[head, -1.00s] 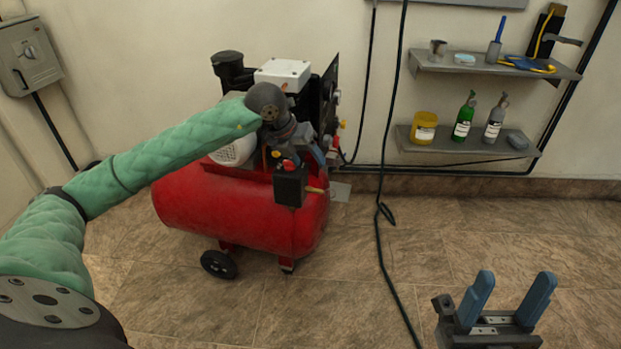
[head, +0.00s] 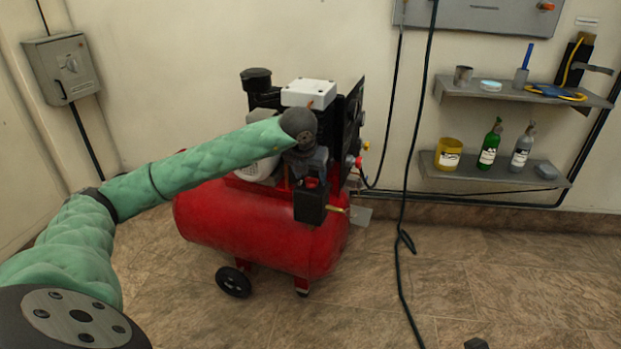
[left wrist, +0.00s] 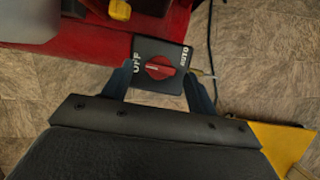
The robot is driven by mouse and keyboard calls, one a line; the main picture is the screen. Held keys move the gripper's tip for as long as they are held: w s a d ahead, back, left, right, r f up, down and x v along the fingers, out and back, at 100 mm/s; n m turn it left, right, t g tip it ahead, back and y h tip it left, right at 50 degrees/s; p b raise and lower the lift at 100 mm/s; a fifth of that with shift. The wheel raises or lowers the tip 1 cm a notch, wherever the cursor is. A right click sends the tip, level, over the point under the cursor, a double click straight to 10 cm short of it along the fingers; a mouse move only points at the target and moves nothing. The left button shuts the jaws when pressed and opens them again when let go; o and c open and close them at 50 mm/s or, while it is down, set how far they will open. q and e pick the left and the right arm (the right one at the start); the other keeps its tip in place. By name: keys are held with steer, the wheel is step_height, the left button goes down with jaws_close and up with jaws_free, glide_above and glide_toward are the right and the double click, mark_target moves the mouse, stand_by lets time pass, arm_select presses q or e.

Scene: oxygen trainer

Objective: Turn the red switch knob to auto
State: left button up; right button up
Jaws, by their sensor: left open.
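The red switch knob (left wrist: 160,68) sits on a black switch box (left wrist: 145,85) on the red compressor. OFF is printed on the box left of the knob and AUTO right of it in the left wrist view. The knob's bar lies roughly across, between the labels; which end points is unclear. My left gripper (left wrist: 158,71) is open, one blue finger on each side of the knob; contact cannot be told. In the head view the left gripper (head: 306,164) is just above the box and knob (head: 311,183). Only a dark corner of my right gripper (head: 476,343) shows; its fingers are out of frame.
The red compressor tank (head: 250,230) stands on the tiled floor near the wall. A dark hose (head: 402,210) hangs down to the floor right of it. Shelves (head: 500,170) with bottles are on the right wall. A grey wall box (head: 62,68) is at the left.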

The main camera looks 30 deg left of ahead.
arm_select(q)
steer(key=shift+w+f, duration=0.15)
steer(key=shift+f, duration=0.25)
steer(key=c, duration=1)
